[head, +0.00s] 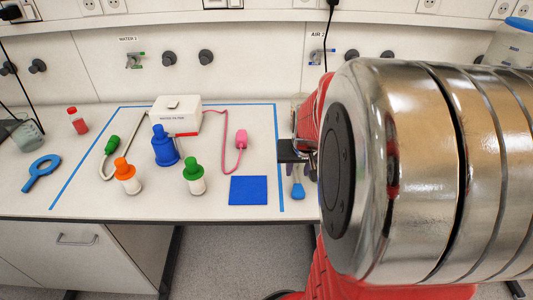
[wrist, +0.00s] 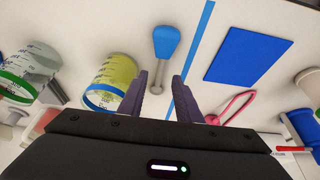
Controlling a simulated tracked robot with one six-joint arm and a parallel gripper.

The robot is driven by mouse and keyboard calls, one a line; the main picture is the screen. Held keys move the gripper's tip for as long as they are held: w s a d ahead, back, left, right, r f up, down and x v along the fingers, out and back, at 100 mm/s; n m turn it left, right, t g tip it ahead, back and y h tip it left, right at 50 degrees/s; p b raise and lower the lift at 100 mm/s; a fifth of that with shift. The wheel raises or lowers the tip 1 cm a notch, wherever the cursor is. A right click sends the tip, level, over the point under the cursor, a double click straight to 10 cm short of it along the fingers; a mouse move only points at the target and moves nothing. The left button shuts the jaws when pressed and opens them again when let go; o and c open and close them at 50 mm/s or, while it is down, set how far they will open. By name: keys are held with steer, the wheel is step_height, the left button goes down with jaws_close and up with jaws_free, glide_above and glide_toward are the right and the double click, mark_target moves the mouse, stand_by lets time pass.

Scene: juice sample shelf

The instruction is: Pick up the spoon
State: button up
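The spoon (head: 297,189) lies on the bench just right of the blue tape line, with a broad blue end and a thin greyish stem. In the wrist view the spoon (wrist: 166,42) has its blue end far from me and its stem pointing back toward the gap between my fingers. My gripper (wrist: 160,78) is open, with one dark finger on each side of the gap and nothing between them. In the head view my gripper (head: 292,152) is a dark shape behind the spoon, partly hidden by my arm.
A yellow-filled beaker (wrist: 114,76) stands close beside my left finger, with another beaker (wrist: 32,65) farther left. A blue square mat (head: 248,190) lies left of the spoon. Blue, orange and green-topped bottles and a white box (head: 175,112) stand farther left.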

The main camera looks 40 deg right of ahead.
mark_target(296, 175)
steer(key=shift+x, duration=1.75)
jaws_close()
